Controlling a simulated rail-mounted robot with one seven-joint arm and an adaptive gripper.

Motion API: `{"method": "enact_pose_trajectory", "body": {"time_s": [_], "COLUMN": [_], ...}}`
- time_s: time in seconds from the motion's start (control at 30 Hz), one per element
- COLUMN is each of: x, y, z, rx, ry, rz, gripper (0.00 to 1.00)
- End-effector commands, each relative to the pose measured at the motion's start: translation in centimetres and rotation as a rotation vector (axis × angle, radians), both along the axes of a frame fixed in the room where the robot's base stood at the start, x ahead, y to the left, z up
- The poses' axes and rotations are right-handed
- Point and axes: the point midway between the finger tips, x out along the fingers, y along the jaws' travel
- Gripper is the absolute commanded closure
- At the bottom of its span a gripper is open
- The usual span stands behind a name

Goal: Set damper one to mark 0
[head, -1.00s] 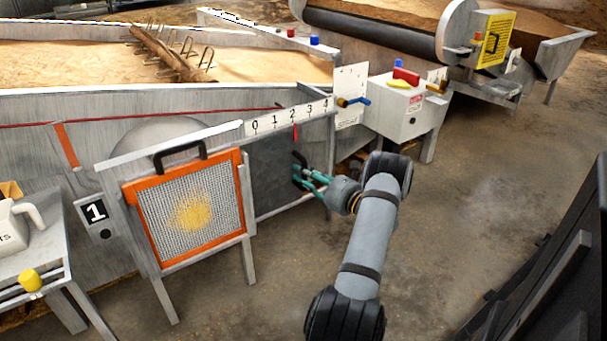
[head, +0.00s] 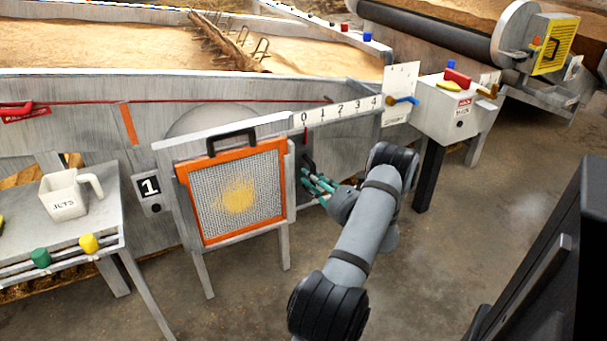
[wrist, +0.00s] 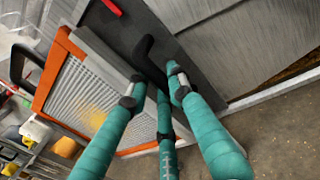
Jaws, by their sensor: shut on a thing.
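Damper one is a dark sliding plate (wrist: 112,32) with a black handle (head: 308,164), beside the sign with the number 1 (head: 149,187). The wrist view shows the handle (wrist: 146,48) between my fingertips. The damper's red pointer (head: 304,138) stands below the 0 on the white scale strip (head: 330,113), which reads 0 to 4. The pointer also shows at the top of the wrist view (wrist: 112,7). My gripper (head: 314,182), with teal fingers, is shut on the handle. The fingers partly hide the handle, and most of the plate is hidden in the head view.
An orange-framed mesh screen (head: 239,194) stands just left of the handle, close to my fingers. A side table (head: 95,215) with a white jug (head: 66,196) is at the left. A white control box (head: 448,112) stands to the right.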

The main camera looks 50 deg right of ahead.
Motion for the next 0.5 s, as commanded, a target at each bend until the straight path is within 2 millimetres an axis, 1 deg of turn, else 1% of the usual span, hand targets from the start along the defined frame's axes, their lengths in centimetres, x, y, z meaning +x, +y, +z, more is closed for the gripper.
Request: {"method": "enact_pose_trajectory", "body": {"time_s": [0.03, 0.23, 0.27, 0.5], "x": [0.31, 0.49, 0.49, 0.49], "y": [0.53, 0.74, 0.76, 0.7], "z": [-0.13, -0.19, -0.2, -0.18], "rx": [0.002, 0.002, 0.003, 0.003], "ry": [0.003, 0.005, 0.004, 0.003], "rz": [0.014, 0.021, 0.022, 0.021], "gripper": [1.0, 1.0, 0.79, 0.65]}}
